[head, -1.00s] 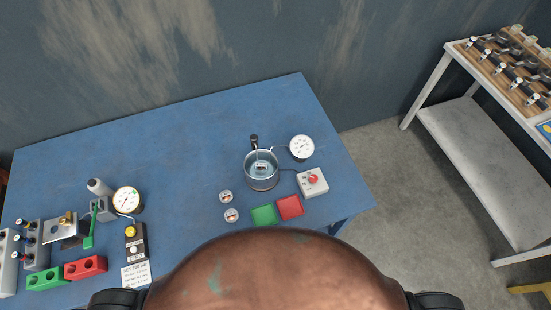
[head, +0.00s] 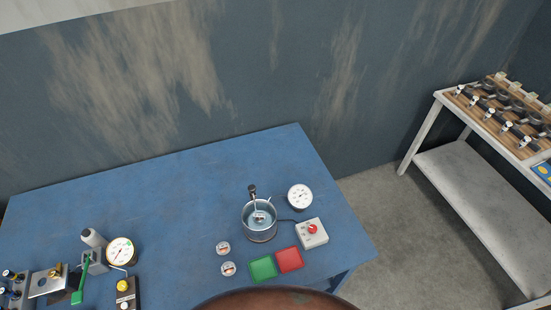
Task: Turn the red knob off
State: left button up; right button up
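The red knob (head: 312,229) sits on a small pale control box (head: 312,236) near the right end of the blue table. A cable runs from the box toward a metal pot (head: 260,222) of liquid at its left. The knob's exact setting is too small to read. Neither of my grippers shows in the head view.
A white dial gauge (head: 300,196) stands behind the box. A green tray (head: 263,268) and a red tray (head: 289,260) lie in front, with two small round gauges (head: 223,248) to their left. The table's middle (head: 150,200) is clear. A white shelf (head: 470,170) stands at right.

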aim_at(312, 229)
jog(key=u, duration=1.45)
jog(key=k, duration=0.8)
jog(key=z, duration=1.35)
jog(key=i, duration=0.5)
jog(key=z, duration=0.05)
